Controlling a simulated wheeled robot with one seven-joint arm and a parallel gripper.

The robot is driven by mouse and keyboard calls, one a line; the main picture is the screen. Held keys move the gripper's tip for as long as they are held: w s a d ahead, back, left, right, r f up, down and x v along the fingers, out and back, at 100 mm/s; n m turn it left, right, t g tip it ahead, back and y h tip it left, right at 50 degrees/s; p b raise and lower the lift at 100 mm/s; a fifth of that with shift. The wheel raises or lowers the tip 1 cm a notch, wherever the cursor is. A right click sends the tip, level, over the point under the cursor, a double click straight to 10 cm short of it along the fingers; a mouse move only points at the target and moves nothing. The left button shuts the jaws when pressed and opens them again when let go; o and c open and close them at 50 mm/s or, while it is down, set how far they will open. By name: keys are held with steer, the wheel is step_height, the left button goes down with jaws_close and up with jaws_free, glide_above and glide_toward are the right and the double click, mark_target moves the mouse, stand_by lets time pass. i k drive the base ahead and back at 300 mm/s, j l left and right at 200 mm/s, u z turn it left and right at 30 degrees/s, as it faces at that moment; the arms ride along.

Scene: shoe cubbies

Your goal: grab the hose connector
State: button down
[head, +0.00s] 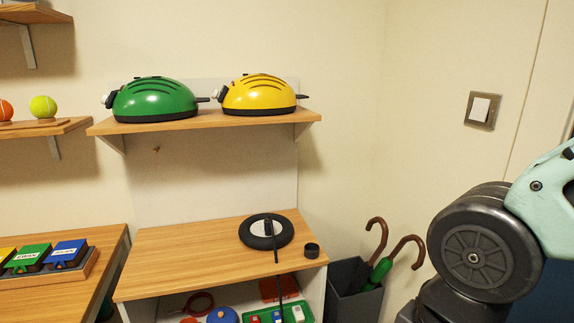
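I cannot tell for sure which thing is the hose connector. A thin black rod or hose end (273,242) stands in front of a small black wheel with a pale centre (247,234) on the lower wooden shelf. A thin dark line runs on down past the shelf's front edge. A short black ring or cylinder (311,250) sits right of the wheel. A green pump-like device (155,100) and a yellow one (258,94) rest on the upper shelf, each with a short dark nozzle at its right end. My gripper is out of view; only my arm links show at the right.
The upper shelf (210,121) hangs above the lower shelf top (180,255). A dark bin (352,290) with umbrellas stands right of the lower shelf. Coloured boxes (68,250) lie on a tray at the left. Small items fill the compartment below.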

mark_target(267, 224)
steer(key=i+j, duration=0.2)
steer(key=j, duration=0.15)
steer(key=i+j, duration=0.2)
steer(key=j, duration=0.2)
steer(key=i+j, duration=0.2)
steer(key=j, duration=0.15)
steer(key=i+j, duration=0.2)
steer(key=j, duration=0.2)
steer(key=z, duration=0.05)
